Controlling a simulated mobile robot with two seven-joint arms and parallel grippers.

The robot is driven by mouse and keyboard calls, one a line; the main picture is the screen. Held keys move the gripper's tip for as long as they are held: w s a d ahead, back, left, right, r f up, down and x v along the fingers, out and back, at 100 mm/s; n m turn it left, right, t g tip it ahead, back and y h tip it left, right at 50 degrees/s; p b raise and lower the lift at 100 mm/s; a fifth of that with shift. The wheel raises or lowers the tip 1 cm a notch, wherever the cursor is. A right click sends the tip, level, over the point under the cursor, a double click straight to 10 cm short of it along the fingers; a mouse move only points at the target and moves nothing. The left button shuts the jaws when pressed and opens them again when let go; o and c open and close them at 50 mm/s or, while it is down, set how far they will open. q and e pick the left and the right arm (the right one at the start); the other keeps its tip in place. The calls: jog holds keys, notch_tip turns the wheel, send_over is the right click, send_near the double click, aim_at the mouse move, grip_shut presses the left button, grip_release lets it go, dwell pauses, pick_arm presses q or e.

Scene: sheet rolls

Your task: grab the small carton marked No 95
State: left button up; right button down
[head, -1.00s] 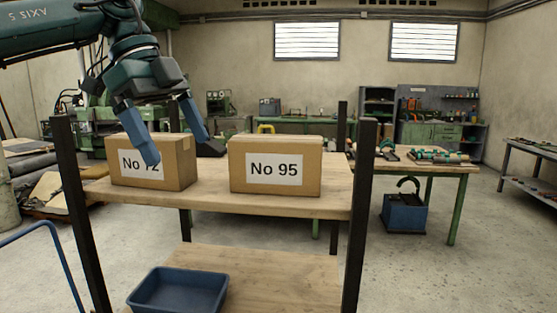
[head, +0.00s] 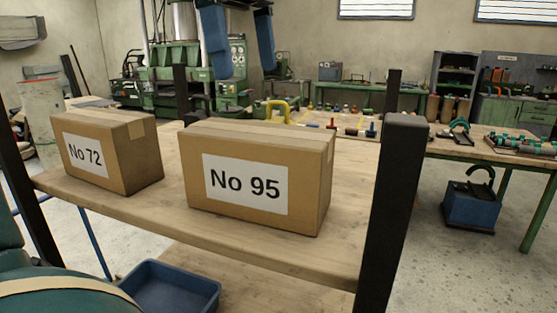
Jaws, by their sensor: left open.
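The small carton marked No 95 (head: 262,178) is brown cardboard with a white label on its front. It stands upright on the wooden shelf top in the middle of the head view. A similar carton marked No 72 (head: 112,152) stands to its left, with a gap between them. My left gripper (head: 245,66) shows at the top of the view, its two blue fingers pointing down and apart, with nothing between them. It appears above the No 95 carton and not touching it; its exact depth is hard to tell. My right gripper is not in view.
The wooden shelf (head: 345,235) has a dark upright post (head: 392,215) close to the right of the No 95 carton. A blue bin (head: 172,287) sits below. A workbench with tools (head: 475,150) stands behind right. The shelf top behind the cartons looks partly clear.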

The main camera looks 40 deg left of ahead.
aim_at(256, 130)
pick_arm(q)
jog(key=f, duration=0.6)
jog(key=shift+s+d, duration=0.15)
jog(key=shift+d, duration=0.25)
jog(key=shift+w+d+f+p, duration=0.1)
jog(key=shift+w+f+p, duration=0.1)
jog(key=shift+f, duration=1.4)
jog(key=shift+w+d+f+p, duration=0.1)
jog(key=shift+w+f+p, duration=0.05)
jog(key=shift+f, duration=1.45)
jog(key=c, duration=1.8)
jog(key=shift+r, duration=0.1)
jog(key=shift+c, duration=0.4)
